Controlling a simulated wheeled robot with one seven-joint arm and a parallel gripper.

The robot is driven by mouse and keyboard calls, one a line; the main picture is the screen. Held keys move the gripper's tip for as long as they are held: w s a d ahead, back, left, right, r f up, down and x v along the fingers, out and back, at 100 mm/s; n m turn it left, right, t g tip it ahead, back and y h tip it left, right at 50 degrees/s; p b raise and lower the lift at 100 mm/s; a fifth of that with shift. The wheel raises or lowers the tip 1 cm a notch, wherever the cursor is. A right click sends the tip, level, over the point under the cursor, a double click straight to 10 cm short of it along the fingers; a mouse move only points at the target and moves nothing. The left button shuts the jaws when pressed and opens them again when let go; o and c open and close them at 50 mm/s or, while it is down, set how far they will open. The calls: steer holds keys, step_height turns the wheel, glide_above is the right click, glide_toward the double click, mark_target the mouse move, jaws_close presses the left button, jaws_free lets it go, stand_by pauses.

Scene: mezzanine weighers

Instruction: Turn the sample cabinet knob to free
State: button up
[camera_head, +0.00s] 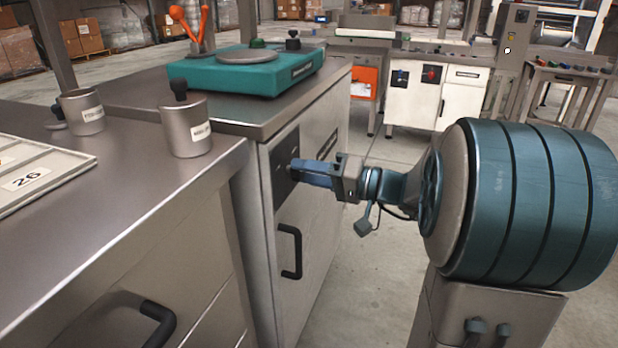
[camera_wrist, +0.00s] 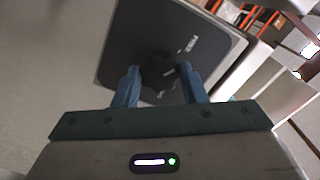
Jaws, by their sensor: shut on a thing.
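The sample cabinet (camera_head: 322,226) is the pale grey unit under a steel top, with a black pull handle (camera_head: 291,252) on its front. A dark square plate (camera_head: 285,150) is set high on that front. In the wrist view the plate (camera_wrist: 118,52) fills the upper middle, with small white markings I cannot read. The black knob (camera_wrist: 158,72) sits on it between my blue fingers. My gripper (camera_head: 296,172) reaches the plate from the right and is shut on the knob. In the head view the fingers mostly hide the knob, and its exact setting is unclear.
A teal weigher (camera_head: 247,82) stands on the cabinet top. On the nearer steel counter are two labelled metal cups (camera_head: 186,130) (camera_head: 82,112) and a white tray (camera_head: 38,178) marked 26. White cabinets (camera_head: 426,98) stand at the back.

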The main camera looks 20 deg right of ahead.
steer(key=shift+n, duration=0.4)
steer(key=o, duration=1)
steer(key=p+v, duration=0.3)
steer(key=v, duration=1)
steer(key=shift+s+d, duration=0.25)
steer(key=shift+d, duration=0.1)
steer(key=shift+a+p, duration=0.1)
steer(key=shift+p, duration=0.2)
